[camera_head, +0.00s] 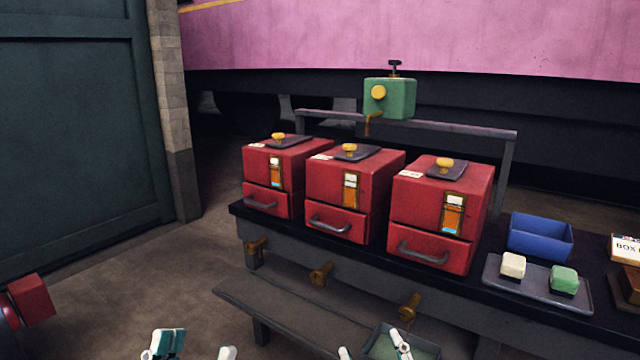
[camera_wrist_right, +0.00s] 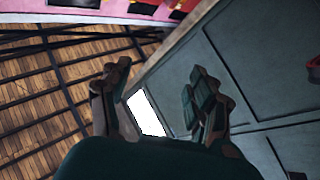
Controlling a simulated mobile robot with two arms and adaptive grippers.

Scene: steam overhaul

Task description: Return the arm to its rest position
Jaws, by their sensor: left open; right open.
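My left gripper (camera_head: 196,347) shows at the bottom edge of the head view, left of centre. Its two fingertips are apart, with nothing between them. My right gripper (camera_head: 372,349) shows at the bottom edge, right of centre, also with its fingertips apart. Part of a tray lies behind its right fingertip in the picture. In the right wrist view the right gripper (camera_wrist_right: 160,92) is open and empty, its fingers pointing up the picture past wooden boards and a dark green panelled surface. Most of both arms is out of view.
Three red boxes (camera_head: 347,193) with drawers stand on a dark bench (camera_head: 300,233). A green tank (camera_head: 390,98) sits behind them. A blue bin (camera_head: 540,237) and a grey tray (camera_head: 537,287) with two blocks are at right. A low shelf (camera_head: 290,318) and brass taps are in front.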

